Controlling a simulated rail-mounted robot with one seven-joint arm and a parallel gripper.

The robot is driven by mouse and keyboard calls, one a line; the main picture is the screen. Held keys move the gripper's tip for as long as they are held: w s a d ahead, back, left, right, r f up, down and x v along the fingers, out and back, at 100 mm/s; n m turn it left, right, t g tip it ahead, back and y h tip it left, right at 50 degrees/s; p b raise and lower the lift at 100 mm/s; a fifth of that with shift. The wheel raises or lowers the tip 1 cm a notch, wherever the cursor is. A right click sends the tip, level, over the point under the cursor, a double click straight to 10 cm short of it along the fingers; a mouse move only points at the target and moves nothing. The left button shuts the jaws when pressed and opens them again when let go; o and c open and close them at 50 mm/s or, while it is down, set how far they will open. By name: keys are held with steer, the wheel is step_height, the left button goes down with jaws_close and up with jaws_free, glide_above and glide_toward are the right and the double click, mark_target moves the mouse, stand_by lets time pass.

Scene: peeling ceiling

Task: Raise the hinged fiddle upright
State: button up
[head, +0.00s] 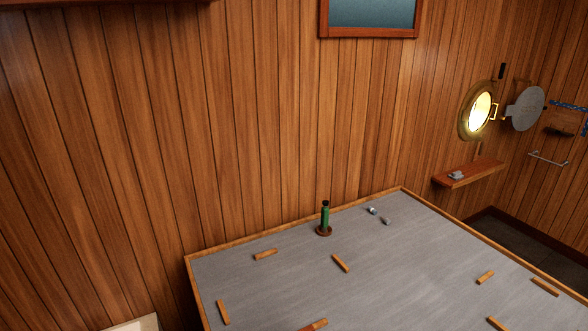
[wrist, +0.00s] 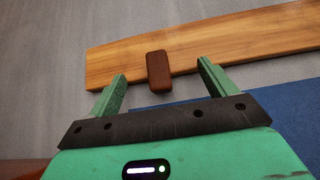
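In the wrist view a long, pale-brown wooden board (wrist: 225,42), which looks like the fiddle, runs across the top of the picture over a grey surface. It seems to lie flat; its hinge is not visible. A dark brown block or tab (wrist: 158,72) sits at its near edge. My gripper (wrist: 162,77) has two green fingers, apart, one on each side of the tab. The tab lies around fingertip level with clear space on both sides, and nothing is held. In the head view neither my gripper nor this board can be made out for certain.
A blue surface (wrist: 285,112) lies below the board at right. The head view shows a grey table (head: 290,290) with a raised wooden rim, several small wooden pieces, a green bottle (head: 325,216) in a round base, and small metallic items (head: 373,210). Plank walls border the table's far side.

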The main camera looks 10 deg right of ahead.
steer(key=shift+s+a+f, duration=0.15)
steer(key=shift+f, duration=0.25)
steer(key=shift+r+p, duration=0.2)
steer(key=shift+p, duration=0.35)
steer(key=p, duration=0.1)
steer(key=r+y+p, duration=0.1)
steer(key=p, duration=0.1)
steer(key=shift+d, duration=0.3)
steer(key=shift+w+d+r+g+y+p, duration=0.2)
steer(key=shift+r+g+y+p, duration=0.1)
steer(key=shift+p, duration=0.15)
steer(key=shift+c, duration=1.1)
steer(key=shift+d+r+p, duration=0.15)
steer(key=shift+r+p, duration=0.05)
steer(key=shift+p, duration=0.25)
steer(key=c, duration=0.8)
steer(key=shift+w+d+r+y+p, duration=0.2)
steer(key=shift+w+r+y+p, duration=0.1)
steer(key=shift+p, duration=0.15)
steer(key=c, duration=0.3)
steer(key=shift+d+r+y+p, duration=0.25)
steer(key=shift+y+p, duration=0.25)
steer(key=shift+p, duration=0.05)
steer(key=shift+f, duration=0.1)
steer(key=shift+d, duration=0.1)
